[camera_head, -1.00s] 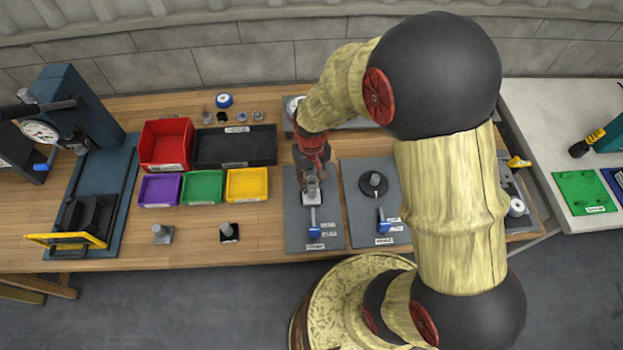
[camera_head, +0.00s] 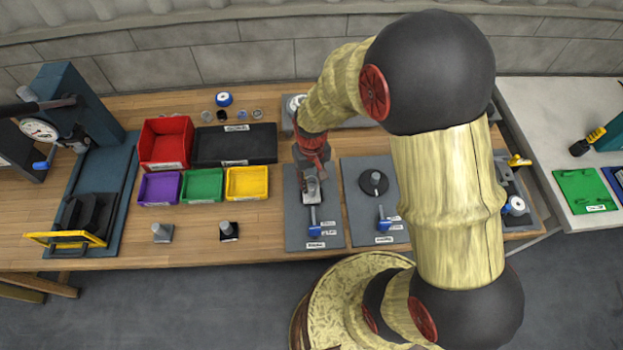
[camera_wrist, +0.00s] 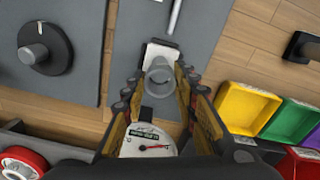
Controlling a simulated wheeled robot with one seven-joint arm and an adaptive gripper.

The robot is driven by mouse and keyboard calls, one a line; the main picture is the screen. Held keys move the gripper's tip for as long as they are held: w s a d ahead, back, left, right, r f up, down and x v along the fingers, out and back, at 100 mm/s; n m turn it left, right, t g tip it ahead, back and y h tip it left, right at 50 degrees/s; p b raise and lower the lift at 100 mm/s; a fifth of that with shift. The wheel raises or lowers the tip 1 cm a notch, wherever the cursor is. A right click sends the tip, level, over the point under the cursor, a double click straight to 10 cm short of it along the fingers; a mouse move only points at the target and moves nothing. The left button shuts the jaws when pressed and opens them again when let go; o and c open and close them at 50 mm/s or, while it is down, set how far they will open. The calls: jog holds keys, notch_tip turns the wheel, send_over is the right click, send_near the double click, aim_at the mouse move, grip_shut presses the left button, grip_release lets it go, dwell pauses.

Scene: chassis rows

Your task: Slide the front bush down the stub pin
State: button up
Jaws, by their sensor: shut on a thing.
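My gripper (camera_head: 311,176) is over the grey plate (camera_head: 300,232) in the middle of the bench. In the wrist view my gripper (camera_wrist: 159,82) has its fingers on either side of a grey ring-shaped bush (camera_wrist: 159,70) and is shut on it. The bush stands over a pale block (camera_wrist: 155,50) on the plate; the stub pin cannot be told apart inside or under it. In the head view the bush (camera_head: 312,188) shows only as a small grey shape below the fingers. I cannot tell how far down it sits.
A second plate with a black round knob (camera_head: 373,183) lies to the right. Red (camera_head: 166,144), purple (camera_head: 159,188), green (camera_head: 202,185) and yellow (camera_head: 247,183) bins stand left. Two small posts on bases (camera_head: 162,232) (camera_head: 228,231) stand in front of the bins. A dial gauge (camera_wrist: 150,145) is close behind my fingers.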

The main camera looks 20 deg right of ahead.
jog(key=shift+f+b, duration=0.5)
jog(key=shift+f, duration=0.35)
dwell(0.7)
jog(key=shift+f+b, duration=0.3)
jog(key=shift+f, duration=0.25)
jog(key=o, duration=1.3)
notch_tip(320, 180, up, 12)
dwell(0.4)
